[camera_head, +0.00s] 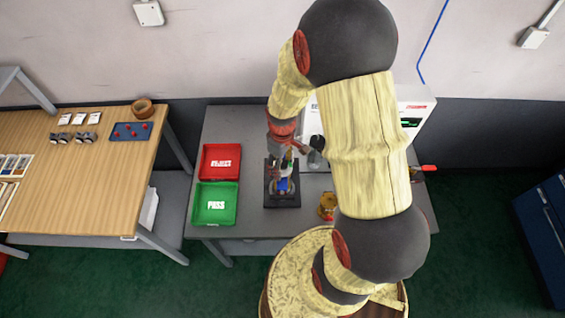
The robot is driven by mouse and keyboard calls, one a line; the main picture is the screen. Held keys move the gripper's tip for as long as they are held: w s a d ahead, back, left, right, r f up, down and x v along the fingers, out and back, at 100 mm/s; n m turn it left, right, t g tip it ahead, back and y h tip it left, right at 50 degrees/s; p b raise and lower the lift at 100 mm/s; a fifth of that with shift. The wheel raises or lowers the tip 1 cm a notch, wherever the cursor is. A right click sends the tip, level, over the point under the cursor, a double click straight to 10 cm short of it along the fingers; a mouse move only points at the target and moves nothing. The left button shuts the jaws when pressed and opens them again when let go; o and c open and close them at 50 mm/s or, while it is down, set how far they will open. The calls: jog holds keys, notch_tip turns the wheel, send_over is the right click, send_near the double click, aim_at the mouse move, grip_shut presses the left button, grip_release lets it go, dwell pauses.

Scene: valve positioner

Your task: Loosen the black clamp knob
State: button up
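My gripper (285,157) points down over a black fixture (283,202) on the grey workbench, left of my large arm links. The fixture holds an upright part with a blue piece (283,186) in it. The gripper's fingers are small and overlap the top of this part, so I cannot tell whether they touch it or are open or shut. A dark rounded object (316,152) shows just right of the gripper. I cannot tell whether it is the black clamp knob, and no other piece is clearly the knob.
A red tray (220,148) and a green PASS tray (216,217) lie on the grey workbench (245,124) left of the fixture. A small brass-coloured object (327,205) stands right of it. A white instrument (414,118) is partly behind my arm. A wooden table (95,185) stands at left.

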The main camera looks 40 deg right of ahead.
jog(key=shift+f, duration=0.15)
jog(key=m, duration=0.3)
jog(key=shift+d, duration=0.1)
jog(key=m, duration=0.3)
jog(key=shift+w+m, duration=0.15)
jog(key=shift+m, duration=0.15)
jog(key=m, duration=0.7)
jog(key=c, duration=0.3)
grip_shut()
